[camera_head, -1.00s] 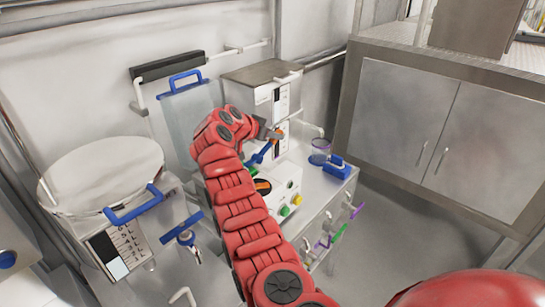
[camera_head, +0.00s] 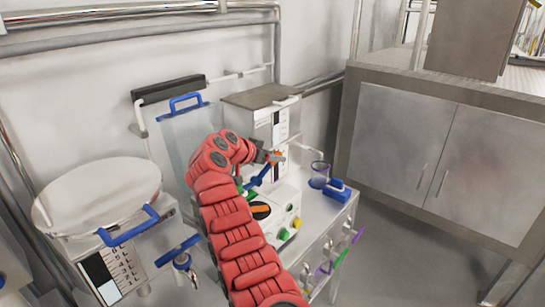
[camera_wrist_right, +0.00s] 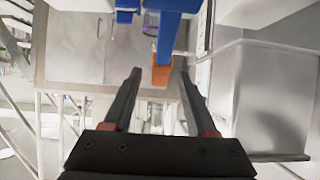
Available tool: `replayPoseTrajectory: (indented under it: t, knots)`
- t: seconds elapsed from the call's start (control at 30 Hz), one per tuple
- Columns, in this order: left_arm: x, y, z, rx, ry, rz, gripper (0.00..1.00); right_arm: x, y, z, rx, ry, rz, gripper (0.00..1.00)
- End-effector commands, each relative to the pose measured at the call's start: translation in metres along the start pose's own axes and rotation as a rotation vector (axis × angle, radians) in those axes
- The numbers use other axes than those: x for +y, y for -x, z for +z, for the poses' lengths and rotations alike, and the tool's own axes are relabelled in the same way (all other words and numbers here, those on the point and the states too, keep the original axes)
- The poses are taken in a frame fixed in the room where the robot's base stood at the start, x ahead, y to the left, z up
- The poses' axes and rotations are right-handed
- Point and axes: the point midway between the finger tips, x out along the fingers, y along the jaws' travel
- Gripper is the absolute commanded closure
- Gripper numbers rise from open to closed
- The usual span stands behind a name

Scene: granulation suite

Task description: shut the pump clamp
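The pump clamp shows as a blue lever (camera_head: 262,178) with an orange tip (camera_head: 279,158), on the front of the white pump unit (camera_head: 283,205) with its orange-marked dial. In the wrist view the blue lever (camera_wrist_right: 170,30) comes down from the top, and its orange end (camera_wrist_right: 161,76) lies between the two dark fingertips in the picture. My right gripper (camera_head: 270,156) is at the lever's orange end in the head view. In the wrist view its fingers (camera_wrist_right: 160,88) are apart, with gaps on both sides of the tip; contact is not visible. My left gripper is out of view.
A clear cup (camera_head: 319,175) and a blue-handled item (camera_head: 338,190) stand right of the pump on the bench. Green and purple clamps hang at the bench's front. A steel cabinet (camera_head: 395,135) stands right. A round white-topped vessel (camera_head: 97,193) is at left.

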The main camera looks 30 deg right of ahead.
Motion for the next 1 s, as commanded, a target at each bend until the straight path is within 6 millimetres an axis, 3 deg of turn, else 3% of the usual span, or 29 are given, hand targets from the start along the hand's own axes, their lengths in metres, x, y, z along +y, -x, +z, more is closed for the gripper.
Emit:
replayPoseTrajectory:
  t: [0.2, 0.37, 0.8, 1.0]
  knots:
    - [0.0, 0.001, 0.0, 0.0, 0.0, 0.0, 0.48, -0.001, 0.002, 0.001, 0.0, 0.0, -0.001, 0.43]
    - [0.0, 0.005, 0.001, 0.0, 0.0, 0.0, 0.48, -0.001, 0.021, 0.003, -0.001, 0.0, -0.002, 0.43]
    - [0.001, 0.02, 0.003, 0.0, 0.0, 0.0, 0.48, -0.001, 0.133, 0.003, -0.002, 0.002, -0.002, 0.43]
    - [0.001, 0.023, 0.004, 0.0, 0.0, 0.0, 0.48, -0.001, 0.164, 0.001, 0.0, 0.0, -0.002, 0.43]
